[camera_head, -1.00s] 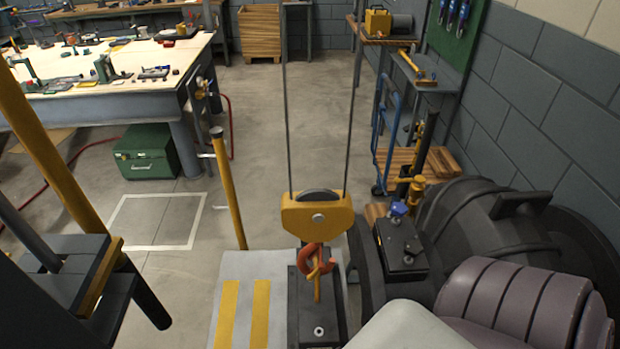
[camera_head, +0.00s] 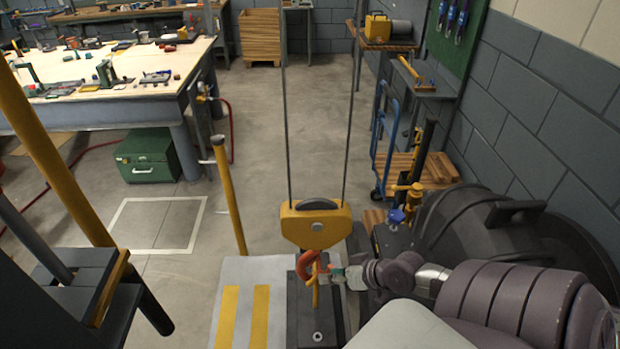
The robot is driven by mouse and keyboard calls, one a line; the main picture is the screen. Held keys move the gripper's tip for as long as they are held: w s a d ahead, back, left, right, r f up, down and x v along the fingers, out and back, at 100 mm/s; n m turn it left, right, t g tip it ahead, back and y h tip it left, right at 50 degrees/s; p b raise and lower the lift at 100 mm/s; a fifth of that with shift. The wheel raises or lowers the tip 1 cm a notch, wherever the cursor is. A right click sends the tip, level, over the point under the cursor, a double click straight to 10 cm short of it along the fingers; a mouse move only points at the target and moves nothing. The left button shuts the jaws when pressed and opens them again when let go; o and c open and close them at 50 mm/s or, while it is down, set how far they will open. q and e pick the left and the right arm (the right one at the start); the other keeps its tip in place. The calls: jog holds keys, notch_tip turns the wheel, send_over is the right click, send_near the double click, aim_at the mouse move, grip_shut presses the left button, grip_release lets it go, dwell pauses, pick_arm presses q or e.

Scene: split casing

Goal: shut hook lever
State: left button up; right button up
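A yellow hook block (camera_head: 316,224) hangs on two cables in the middle of the view. Its orange hook (camera_head: 306,264) is below it, over a dark grey block (camera_head: 317,320). A small yellow bar (camera_head: 315,290), which may be the hook lever, stands upright at the hook. My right gripper (camera_head: 336,275) has come in from the right, with its fingertips close to the right side of the hook and bar. Whether it touches them, and how far its fingers are apart, I cannot tell. My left gripper is out of view.
A pale platform with yellow stripes (camera_head: 262,318) lies under the hook. A yellow post (camera_head: 228,190) stands to its left, and a big dark round casing (camera_head: 480,225) is at the right. A workbench (camera_head: 120,75) and green box (camera_head: 147,157) are farther back. The floor between is clear.

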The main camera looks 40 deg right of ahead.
jog(key=x, duration=0.9)
jog(key=shift+s, duration=0.1)
grip_shut()
